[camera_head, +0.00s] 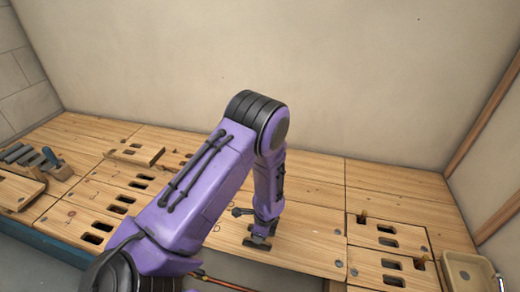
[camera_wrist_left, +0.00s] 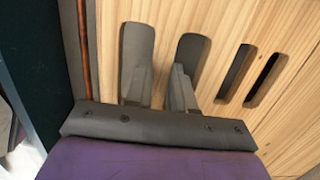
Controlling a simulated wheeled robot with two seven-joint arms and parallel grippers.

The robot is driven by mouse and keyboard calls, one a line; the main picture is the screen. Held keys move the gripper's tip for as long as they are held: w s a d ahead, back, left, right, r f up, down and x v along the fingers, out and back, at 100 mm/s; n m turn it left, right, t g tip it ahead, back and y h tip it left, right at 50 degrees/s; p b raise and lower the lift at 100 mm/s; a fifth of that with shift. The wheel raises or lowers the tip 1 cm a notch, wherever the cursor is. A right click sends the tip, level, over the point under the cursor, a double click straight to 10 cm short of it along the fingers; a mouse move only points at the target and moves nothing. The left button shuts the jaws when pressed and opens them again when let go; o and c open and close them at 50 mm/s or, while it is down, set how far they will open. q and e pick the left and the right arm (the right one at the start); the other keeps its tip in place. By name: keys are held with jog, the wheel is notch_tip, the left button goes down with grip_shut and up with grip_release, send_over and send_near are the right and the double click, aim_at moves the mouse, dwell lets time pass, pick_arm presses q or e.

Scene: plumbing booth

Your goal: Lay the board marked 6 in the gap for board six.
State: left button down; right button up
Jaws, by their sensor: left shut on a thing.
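My left gripper (camera_head: 258,238) points down onto the wooden floor in the middle of the head view. In the left wrist view its two fingers (camera_wrist_left: 162,85) reach into two slots of a pale wooden board (camera_wrist_left: 215,95) and are shut on the strip between them. Two more dark slots of this board are free to the right. Its number cannot be read, so I cannot tell whether it is board 6. In the head view the arm and gripper hide part of the boards here, and no gap for board six can be made out. My right gripper is not in view.
Slotted boards (camera_head: 95,205) lie to the left, with a loose-looking one (camera_head: 137,153) farther back. Tools (camera_head: 55,160) lie at the far left. More slotted boards (camera_head: 372,240) and a pale basin (camera_head: 468,275) are at the right. A wall closes the back.

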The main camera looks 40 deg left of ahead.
pick_arm(q)
jog(key=shift+f, duration=0.2)
jog(key=shift+f+b, duration=0.65)
jog(key=shift+f, duration=0.7)
jog(key=shift+p, duration=0.35)
jog(key=shift+f, duration=0.25)
jog(key=c, duration=0.9)
grip_release()
